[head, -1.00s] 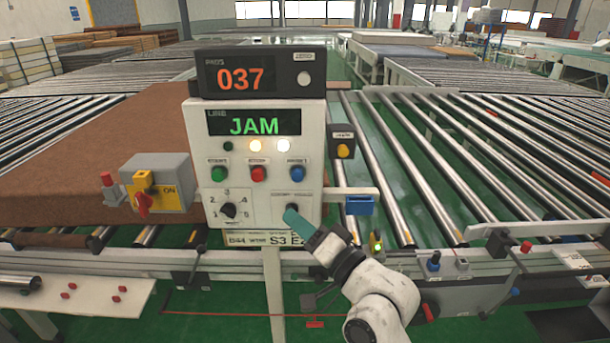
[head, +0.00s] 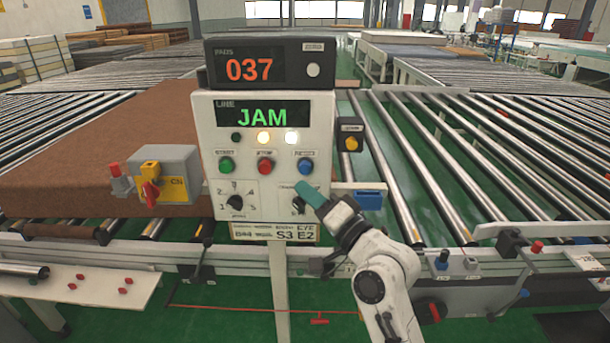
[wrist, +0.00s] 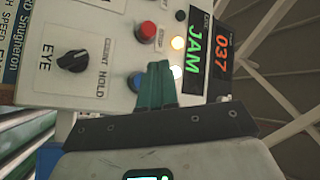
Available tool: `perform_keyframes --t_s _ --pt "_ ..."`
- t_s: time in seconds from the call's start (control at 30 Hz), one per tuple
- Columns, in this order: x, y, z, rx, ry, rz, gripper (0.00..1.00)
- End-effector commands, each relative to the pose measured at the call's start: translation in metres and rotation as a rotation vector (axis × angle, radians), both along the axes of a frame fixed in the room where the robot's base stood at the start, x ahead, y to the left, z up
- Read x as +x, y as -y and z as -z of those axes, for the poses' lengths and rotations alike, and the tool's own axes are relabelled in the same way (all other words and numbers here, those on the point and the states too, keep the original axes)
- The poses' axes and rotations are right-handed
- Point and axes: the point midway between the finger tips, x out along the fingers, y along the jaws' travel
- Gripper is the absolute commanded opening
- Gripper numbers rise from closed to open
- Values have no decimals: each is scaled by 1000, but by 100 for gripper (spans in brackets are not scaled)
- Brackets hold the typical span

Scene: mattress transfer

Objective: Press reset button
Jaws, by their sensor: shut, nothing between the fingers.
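The control panel (head: 220,140) stands upright on a post and its screen (head: 262,116) reads JAM. The blue button (head: 305,166), under a small label that looks like RESET, is at the right end of a row with a green button (head: 226,164) and a red button (head: 265,165). My gripper (head: 304,188) is shut and empty, with its teal fingertips just below the blue button. In the wrist view the fingers (wrist: 158,68) partly cover the blue button (wrist: 135,81). I cannot tell whether they touch the panel.
A selector knob (head: 298,205) sits just below my fingertips, and a numbered dial (head: 235,202) is to its left. A counter box (head: 220,70) showing 037 is on top. A grey switch box (head: 178,168) stands left, and a yellow button (head: 351,143) is right of the panel.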

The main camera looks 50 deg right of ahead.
Motion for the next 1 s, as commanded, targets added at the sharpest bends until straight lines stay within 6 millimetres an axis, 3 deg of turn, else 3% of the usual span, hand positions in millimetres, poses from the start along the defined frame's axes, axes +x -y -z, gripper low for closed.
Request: perform_keyframes --t_s 0.2,0.4,1.0 --pt "16 21 1 0 1 2 0" --pt "23 30 0 0 1 -1 0" --pt "24 31 0 0 0 -1 0"
